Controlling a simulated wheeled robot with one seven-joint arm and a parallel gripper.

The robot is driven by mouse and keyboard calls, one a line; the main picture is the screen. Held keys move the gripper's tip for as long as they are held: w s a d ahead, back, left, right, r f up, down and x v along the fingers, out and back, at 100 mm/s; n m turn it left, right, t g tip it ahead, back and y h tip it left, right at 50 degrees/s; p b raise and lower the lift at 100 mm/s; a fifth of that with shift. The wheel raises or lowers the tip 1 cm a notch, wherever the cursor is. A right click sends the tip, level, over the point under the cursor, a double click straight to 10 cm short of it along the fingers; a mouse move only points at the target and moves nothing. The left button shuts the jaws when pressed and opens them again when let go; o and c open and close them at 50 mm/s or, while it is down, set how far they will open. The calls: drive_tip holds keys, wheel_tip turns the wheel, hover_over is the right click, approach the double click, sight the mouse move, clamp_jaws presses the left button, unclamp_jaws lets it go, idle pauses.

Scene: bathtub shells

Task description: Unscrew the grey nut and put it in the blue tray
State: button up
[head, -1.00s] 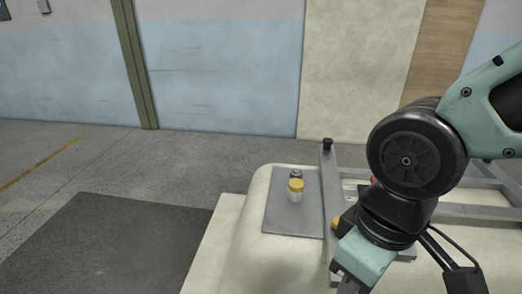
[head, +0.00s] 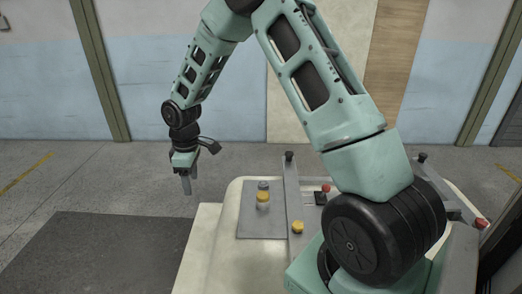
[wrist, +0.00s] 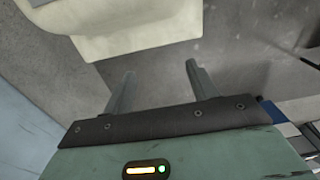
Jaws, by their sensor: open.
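A small grey round piece (head: 263,184), which may be the grey nut, shows just behind a yellow-capped piece (head: 263,196) on the grey plate. Its lower part is hidden, and I cannot tell whether it is screwed onto anything. My gripper (head: 188,187) hangs in the air left of the plate, pointing down, apart from these pieces. In the wrist view my gripper (wrist: 158,68) has its two fingers apart with nothing between them. No blue tray is clear in the head view. A small blue patch (wrist: 272,112) shows at the wrist view's right; I cannot tell what it is.
The grey plate (head: 247,222) lies on a cream shell (head: 208,240). A metal bar (head: 292,190) with a black knob (head: 289,156) runs right of it. Another yellow piece (head: 297,226) and a red knob (head: 326,187) are near the bar. Floor at left is open.

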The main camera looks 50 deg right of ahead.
drive_tip(key=w+d+f+p, duration=0.1)
drive_tip(key=w+d+p, duration=0.1)
drive_tip(key=d, duration=0.6)
drive_tip(key=p, duration=0.6)
hover_over(263, 183)
drive_tip(key=shift+h, duration=0.3)
wheel_tip(263, 183, down, 10)
drive_tip(key=shift+w+a+r, duration=0.1)
drive_tip(key=shift+r, duration=0.15)
drive_tip(key=shift+d+f, duration=0.25)
wheel_tip(263, 183, down, 8)
drive_tip(key=b, duration=0.5)
drive_tip(key=shift+b, duration=0.35)
drive_tip(key=shift+r+b, duration=0.1)
drive_tip(key=shift+b, duration=0.3)
